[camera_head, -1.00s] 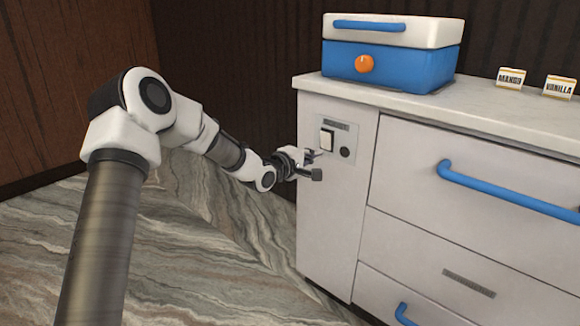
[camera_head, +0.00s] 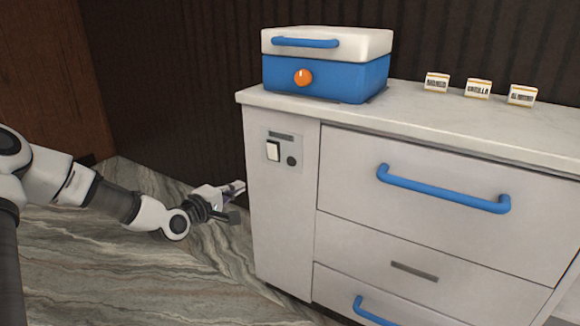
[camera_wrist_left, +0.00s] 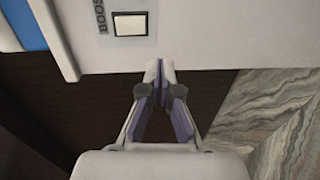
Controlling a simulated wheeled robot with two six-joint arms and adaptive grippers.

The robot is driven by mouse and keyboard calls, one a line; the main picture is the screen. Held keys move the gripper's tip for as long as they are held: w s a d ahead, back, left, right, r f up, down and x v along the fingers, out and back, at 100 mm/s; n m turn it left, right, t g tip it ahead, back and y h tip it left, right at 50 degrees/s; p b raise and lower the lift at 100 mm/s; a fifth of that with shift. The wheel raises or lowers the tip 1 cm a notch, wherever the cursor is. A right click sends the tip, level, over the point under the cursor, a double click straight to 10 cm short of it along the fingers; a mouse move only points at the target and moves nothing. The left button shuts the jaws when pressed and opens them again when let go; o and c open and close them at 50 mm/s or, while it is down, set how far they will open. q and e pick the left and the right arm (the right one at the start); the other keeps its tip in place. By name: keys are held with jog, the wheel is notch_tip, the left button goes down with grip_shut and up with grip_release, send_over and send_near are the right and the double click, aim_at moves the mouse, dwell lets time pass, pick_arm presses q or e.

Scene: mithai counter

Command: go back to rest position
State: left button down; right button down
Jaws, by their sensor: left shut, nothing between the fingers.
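My left gripper (camera_head: 234,201) is shut and empty, low beside the left edge of the white counter cabinet (camera_head: 281,220), in front of the dark wall. In the left wrist view its two fingers (camera_wrist_left: 160,70) meet, with nothing between them. The cabinet's side panel carries a white rocker switch (camera_head: 273,151) and a dark round knob (camera_head: 291,161). In the left wrist view the switch (camera_wrist_left: 131,25) sits ahead of the fingertips, near a label reading "BOOS", the rest cut off or unclear. My right gripper is not in view.
A blue box with a white lid and orange knob (camera_head: 303,77) stands on the countertop (camera_head: 420,113). Several small name cards (camera_head: 477,88) stand to its right. Blue drawer handles (camera_head: 443,190) stick out in front. The marble floor (camera_head: 110,270) at left is clear.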

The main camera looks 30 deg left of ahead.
pick_arm(q)
jog(key=s+d+f+m+g+h, duration=0.1)
jog(key=s+d+f+m+g, duration=0.15)
jog(key=s+d+f, duration=0.55)
jog(key=s+d+f+m+g, duration=0.2)
jog(key=d+f+g, duration=0.15)
jog(key=f, duration=0.75)
jog(key=s+d+f+m+g+h, duration=0.15)
jog(key=s+d+f+g, duration=0.35)
jog(key=f, duration=0.5)
jog(key=s+d+f+m+g+y, duration=0.1)
jog(key=s+d+f+m+g, duration=0.15)
jog(key=s, duration=0.45)
jog(key=s+d+f+m+g+y, duration=0.1)
jog(key=s+d+f+m, duration=0.2)
jog(key=s, duration=0.5)
jog(key=s+a+m+g+y, duration=0.2)
jog(key=s+m, duration=0.3)
jog(key=s, duration=0.1)
notch_tip(320, 180, up, 33)
jog(key=p, duration=3.3)
jog(key=shift+a, duration=0.15)
